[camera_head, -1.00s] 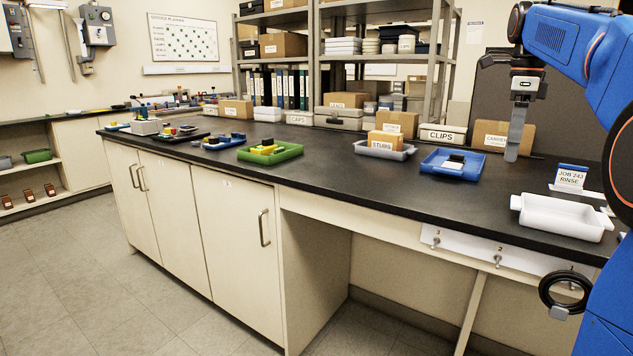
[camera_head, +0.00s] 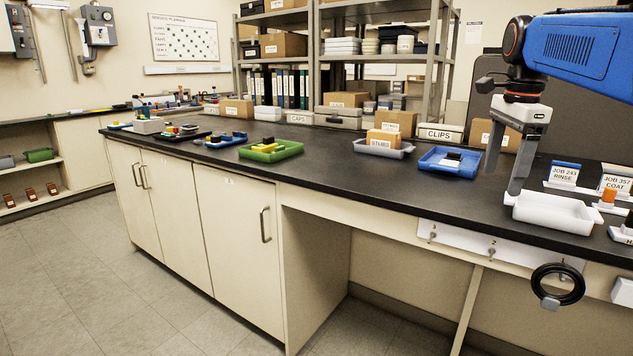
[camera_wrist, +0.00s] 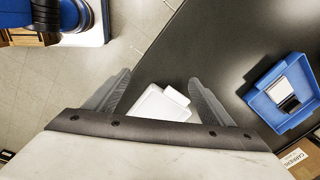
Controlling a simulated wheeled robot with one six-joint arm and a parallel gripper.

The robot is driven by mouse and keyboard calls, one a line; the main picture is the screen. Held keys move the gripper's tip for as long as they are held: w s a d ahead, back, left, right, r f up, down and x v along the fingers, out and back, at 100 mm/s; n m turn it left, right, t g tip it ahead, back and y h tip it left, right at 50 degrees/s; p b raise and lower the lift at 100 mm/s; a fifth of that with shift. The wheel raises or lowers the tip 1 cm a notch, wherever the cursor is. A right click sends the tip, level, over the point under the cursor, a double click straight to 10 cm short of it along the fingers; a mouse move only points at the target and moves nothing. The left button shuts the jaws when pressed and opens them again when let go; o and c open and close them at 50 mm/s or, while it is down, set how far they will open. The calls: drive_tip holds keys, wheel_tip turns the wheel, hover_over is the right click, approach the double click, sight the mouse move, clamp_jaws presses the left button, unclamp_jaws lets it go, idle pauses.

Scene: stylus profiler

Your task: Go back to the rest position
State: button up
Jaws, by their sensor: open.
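My gripper (camera_head: 502,175) is at the right in the head view, fingers pointing down, above the bench near the white tray (camera_head: 557,212). The jaws are open, with nothing between them. The wrist view shows the two grey fingers (camera_wrist: 152,95) spread apart, with a white object (camera_wrist: 160,105) visible beyond them. The white tray looks empty. My blue arm reaches in from the right edge at the top.
The black benchtop (camera_head: 330,178) holds a blue tray (camera_head: 448,168), a grey tray with a STUBS box (camera_head: 382,140), and a green tray (camera_head: 285,153). A JOB 243 RINSE card (camera_head: 564,173) stands behind the white tray.

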drive_tip(key=s+a+f+n+t, duration=0.1)
drive_tip(key=s+a+f+n, duration=0.4)
drive_tip(key=s+f+n, duration=0.4)
drive_tip(key=s+a+f+n+t, duration=0.2)
drive_tip(key=s+a+f+n, duration=0.3)
drive_tip(key=s+f+n, duration=0.4)
drive_tip(key=s+f, duration=0.5)
drive_tip(key=f, duration=0.4)
drive_tip(key=shift+s+a+f+n+t, duration=0.2)
drive_tip(key=shift+s+f+n+t, duration=0.1)
drive_tip(key=shift+s+f+n, duration=0.1)
